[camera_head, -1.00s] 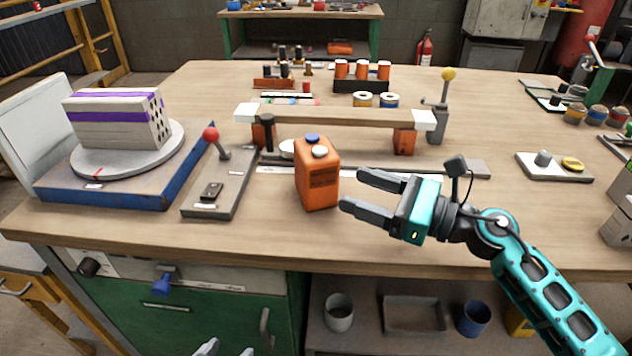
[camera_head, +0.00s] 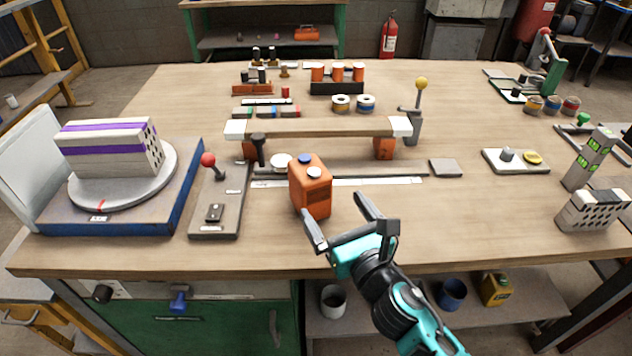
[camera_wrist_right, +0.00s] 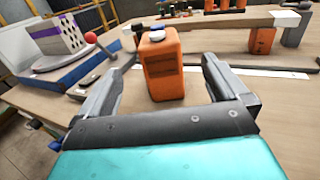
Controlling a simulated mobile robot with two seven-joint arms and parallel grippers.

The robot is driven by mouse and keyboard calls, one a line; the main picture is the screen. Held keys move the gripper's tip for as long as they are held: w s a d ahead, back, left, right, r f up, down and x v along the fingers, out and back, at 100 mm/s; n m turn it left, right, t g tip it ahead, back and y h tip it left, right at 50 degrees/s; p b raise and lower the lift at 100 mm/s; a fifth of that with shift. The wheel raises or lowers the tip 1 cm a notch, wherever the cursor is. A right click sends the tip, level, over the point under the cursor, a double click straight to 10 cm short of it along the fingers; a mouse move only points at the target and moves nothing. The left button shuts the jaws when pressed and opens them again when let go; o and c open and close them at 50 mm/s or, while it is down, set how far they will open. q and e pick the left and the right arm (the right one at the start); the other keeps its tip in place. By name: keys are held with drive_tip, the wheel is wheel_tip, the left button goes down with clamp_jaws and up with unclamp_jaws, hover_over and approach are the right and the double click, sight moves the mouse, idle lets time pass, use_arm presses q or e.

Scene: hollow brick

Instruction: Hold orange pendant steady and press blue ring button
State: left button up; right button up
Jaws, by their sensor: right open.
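The orange pendant (camera_head: 312,192) stands upright on the bench near its front edge. On its top are a blue button (camera_head: 305,158) and a white button (camera_head: 314,172); whether the blue one is a ring is too small to tell. My right gripper (camera_head: 335,210) is open just in front of the pendant, its two fingers pointing at it. In the right wrist view the pendant (camera_wrist_right: 164,68) shows upright between and beyond the open fingers, with nothing held. My left gripper is not in view.
Behind the pendant, a wooden beam (camera_head: 320,128) spans orange supports. To the left are a grey plate with a red-knobbed lever (camera_head: 208,160) and a turntable (camera_head: 125,195) carrying a purple-striped brick.

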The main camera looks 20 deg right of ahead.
sight(319, 186)
drive_tip(key=w, duration=0.6)
drive_tip(key=w+a, duration=0.1)
drive_tip(key=w, duration=0.1)
drive_tip(key=shift+w+p, duration=0.3)
drive_tip(key=shift+w, duration=0.65)
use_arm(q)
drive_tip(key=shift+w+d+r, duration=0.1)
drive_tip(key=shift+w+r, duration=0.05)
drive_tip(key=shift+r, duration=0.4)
use_arm(e)
drive_tip(key=shift+w, duration=0.1)
drive_tip(key=shift+c, duration=0.2)
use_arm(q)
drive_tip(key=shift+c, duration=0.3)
use_arm(e)
drive_tip(key=c, duration=1.3)
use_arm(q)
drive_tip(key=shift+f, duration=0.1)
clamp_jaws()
